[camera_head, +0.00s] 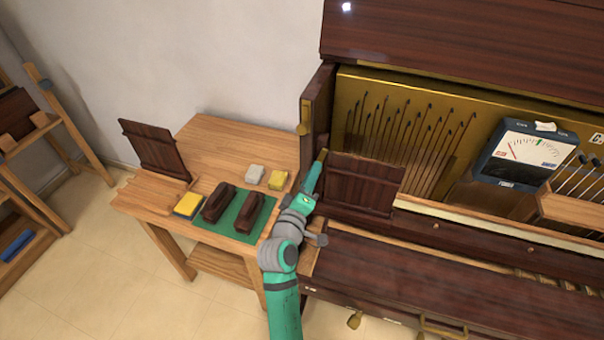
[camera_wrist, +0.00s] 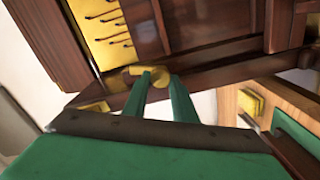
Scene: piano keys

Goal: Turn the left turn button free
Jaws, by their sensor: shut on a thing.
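The left turn button (camera_wrist: 150,74) is a small brass piece at the piano's left side. In the wrist view it sits between the two green fingertips of my gripper (camera_wrist: 160,84), which is shut on it. In the head view my gripper (camera_head: 317,170) reaches up to the brass piece (camera_head: 323,154) beside the dark ribbed panel (camera_head: 362,184). The fingers hide part of the button, so its exact angle is hard to tell. The panel also shows in the wrist view (camera_wrist: 215,20).
Another brass piece (camera_head: 303,117) is on the piano's left post. A wooden table (camera_head: 215,140) left of the piano carries another dark panel (camera_head: 153,148), dark brown blocks on a green mat (camera_head: 231,219), and yellow and white blocks. A meter (camera_head: 526,152) stands in the open piano.

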